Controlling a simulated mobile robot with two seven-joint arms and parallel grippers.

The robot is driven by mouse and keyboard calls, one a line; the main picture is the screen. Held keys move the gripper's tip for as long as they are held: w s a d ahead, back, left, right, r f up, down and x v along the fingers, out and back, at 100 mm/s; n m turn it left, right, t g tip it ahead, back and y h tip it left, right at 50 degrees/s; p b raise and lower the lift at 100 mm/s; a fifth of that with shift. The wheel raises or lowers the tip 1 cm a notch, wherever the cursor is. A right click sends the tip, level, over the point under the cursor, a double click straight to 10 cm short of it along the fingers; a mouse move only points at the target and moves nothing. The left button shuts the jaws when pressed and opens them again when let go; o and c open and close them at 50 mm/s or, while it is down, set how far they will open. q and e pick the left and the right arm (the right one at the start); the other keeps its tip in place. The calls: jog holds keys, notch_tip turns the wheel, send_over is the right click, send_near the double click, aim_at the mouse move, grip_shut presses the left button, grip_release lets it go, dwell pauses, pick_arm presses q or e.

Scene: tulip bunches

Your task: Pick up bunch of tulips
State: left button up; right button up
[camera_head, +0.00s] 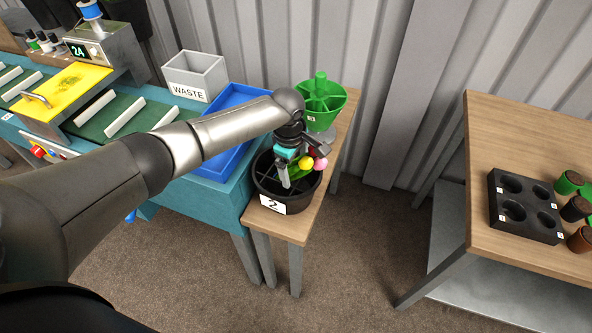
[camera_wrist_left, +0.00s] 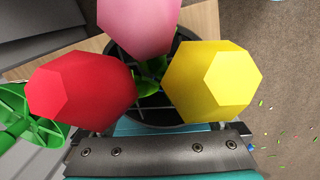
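A bunch of tulips (camera_head: 306,164) with red, pink and yellow heads and green leaves is in the black round bucket (camera_head: 262,190) labelled 2. In the left wrist view the red (camera_wrist_left: 80,90), pink (camera_wrist_left: 140,25) and yellow (camera_wrist_left: 212,82) heads are very close to the camera. My left gripper (camera_head: 292,174) points down into the bucket, right beside the bunch. Its finger bases show wide apart in the wrist view, so it looks open; the fingertips and stems are hidden behind the heads. My right gripper is not in view.
A green divided bucket (camera_head: 325,102) stands behind on the same narrow wooden table (camera_head: 290,228). A blue tray (camera_head: 240,97), a grey WASTE bin (camera_head: 196,75) and a conveyor (camera_head: 117,112) are to the left. A wooden table (camera_head: 520,130) with a black holder (camera_head: 524,205) is at right, across clear floor.

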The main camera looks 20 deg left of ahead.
pick_arm(q)
jog(key=c, duration=1.3)
jog(key=shift+c, duration=0.2)
jog(key=shift+r, duration=0.15)
